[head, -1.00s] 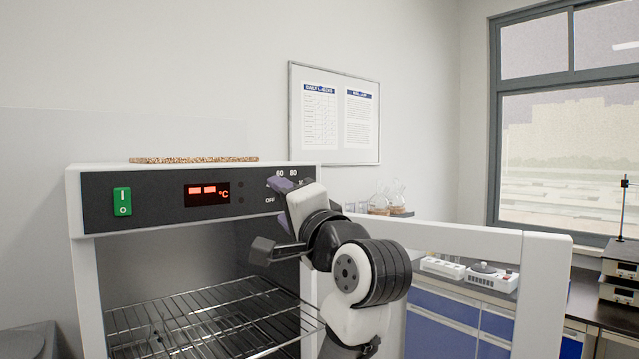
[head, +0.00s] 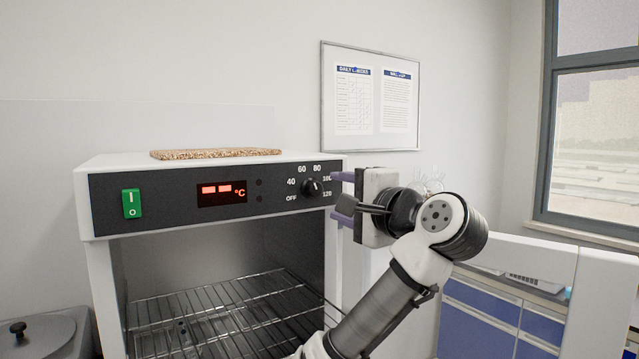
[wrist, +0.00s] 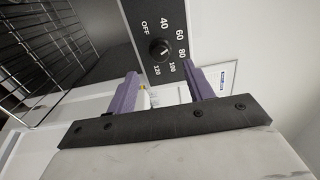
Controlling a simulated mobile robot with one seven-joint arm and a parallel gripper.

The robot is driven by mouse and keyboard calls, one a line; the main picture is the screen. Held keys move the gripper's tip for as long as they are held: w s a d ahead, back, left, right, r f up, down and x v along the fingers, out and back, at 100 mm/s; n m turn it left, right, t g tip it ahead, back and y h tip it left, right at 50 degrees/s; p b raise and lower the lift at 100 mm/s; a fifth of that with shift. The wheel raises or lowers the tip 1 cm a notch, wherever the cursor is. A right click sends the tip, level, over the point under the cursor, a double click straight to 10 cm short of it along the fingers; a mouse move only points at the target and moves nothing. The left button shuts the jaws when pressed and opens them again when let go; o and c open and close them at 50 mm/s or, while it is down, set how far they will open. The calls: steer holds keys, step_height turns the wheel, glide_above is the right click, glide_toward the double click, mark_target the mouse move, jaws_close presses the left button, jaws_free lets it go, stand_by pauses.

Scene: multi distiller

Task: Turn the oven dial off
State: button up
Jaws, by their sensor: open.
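The oven dial (head: 312,187) is a small round black knob at the right end of the oven's black control panel. Numbers from 40 to 120 and the word OFF surround it. Its pointer appears turned away from OFF, but I cannot read the exact setting. In the wrist view the dial (wrist: 159,48) shows just beyond the fingertips. My gripper (head: 342,197) is to the right of the dial, with its two purple fingers apart and nothing between them. The fingers also show in the wrist view (wrist: 162,76). They do not touch the dial.
The green power switch (head: 132,203) and red display (head: 222,191) are on the same panel. The oven door (head: 520,262) stands open to the right, close to my arm. Wire racks (head: 225,305) fill the open chamber. A cork-like board (head: 215,153) lies on top.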

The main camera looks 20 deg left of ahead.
mark_target(317, 190)
steer(key=p+x, duration=0.2)
steer(key=x, duration=0.5)
steer(key=shift+w+a, duration=0.25)
steer(key=shift+w, duration=0.05)
steer(key=shift+c, duration=0.4)
steer(key=c, duration=0.8)
